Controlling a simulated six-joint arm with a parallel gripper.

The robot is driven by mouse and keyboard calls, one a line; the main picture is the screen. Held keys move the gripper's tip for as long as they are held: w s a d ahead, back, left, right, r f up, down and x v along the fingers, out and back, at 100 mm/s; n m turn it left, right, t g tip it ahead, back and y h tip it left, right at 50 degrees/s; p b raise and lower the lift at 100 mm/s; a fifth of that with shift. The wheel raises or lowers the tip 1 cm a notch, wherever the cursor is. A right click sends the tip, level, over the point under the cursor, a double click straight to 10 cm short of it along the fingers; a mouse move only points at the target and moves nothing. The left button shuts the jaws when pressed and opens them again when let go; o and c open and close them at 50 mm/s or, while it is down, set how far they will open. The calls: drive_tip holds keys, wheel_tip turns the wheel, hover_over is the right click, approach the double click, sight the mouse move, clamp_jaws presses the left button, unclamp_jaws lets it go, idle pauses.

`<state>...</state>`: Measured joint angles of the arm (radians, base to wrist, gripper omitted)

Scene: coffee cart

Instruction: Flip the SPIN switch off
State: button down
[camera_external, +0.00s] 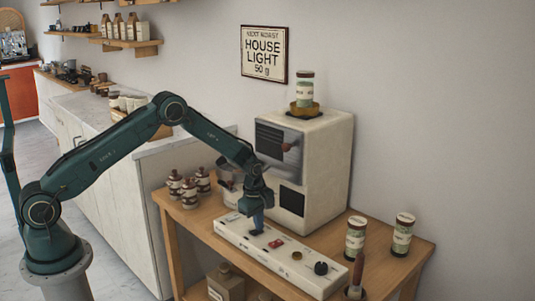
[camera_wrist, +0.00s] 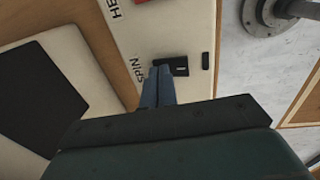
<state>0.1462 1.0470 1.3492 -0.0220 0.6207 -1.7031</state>
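The white control panel (camera_external: 315,279) lies along the front of the wooden cart. In the wrist view, the panel (camera_wrist: 190,30) carries the printed word SPIN beside a small black switch (camera_wrist: 178,66). My gripper (camera_external: 257,230) points down at the panel's left part. In the wrist view, the blue fingertips of my gripper (camera_wrist: 160,68) are together, with nothing seen between them. They are at the SPIN switch and cover part of it. I cannot tell whether they touch it or which way it is set. The fingers hide the switch in the external view.
A red switch (camera_external: 276,243), a brass knob (camera_external: 297,255) and a black knob (camera_external: 321,268) sit farther right on the panel. The cream roaster (camera_external: 327,170) stands behind it. Jars (camera_external: 355,237) stand right, and small bottles (camera_external: 190,193) stand left.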

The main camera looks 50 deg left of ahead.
sight(255, 232)
drive_tip(key=shift+s+f, duration=0.15)
drive_tip(key=shift+s, duration=0.05)
drive_tip(key=shift+s, duration=0.65)
drive_tip(key=shift+r, duration=0.3)
wheel_tip(255, 232, up, 14)
drive_tip(key=s, duration=0.1)
drive_tip(key=shift+s+f, duration=0.15)
drive_tip(key=shift+s, duration=0.2)
idle(0.4)
drive_tip(key=shift+w+d, duration=0.1)
drive_tip(key=shift+w, duration=0.6)
drive_tip(key=f, duration=0.4)
drive_tip(key=w+f, duration=0.1)
drive_tip(key=f, duration=0.8)
drive_tip(key=shift+w+f, duration=0.35)
drive_tip(key=shift+f, duration=0.05)
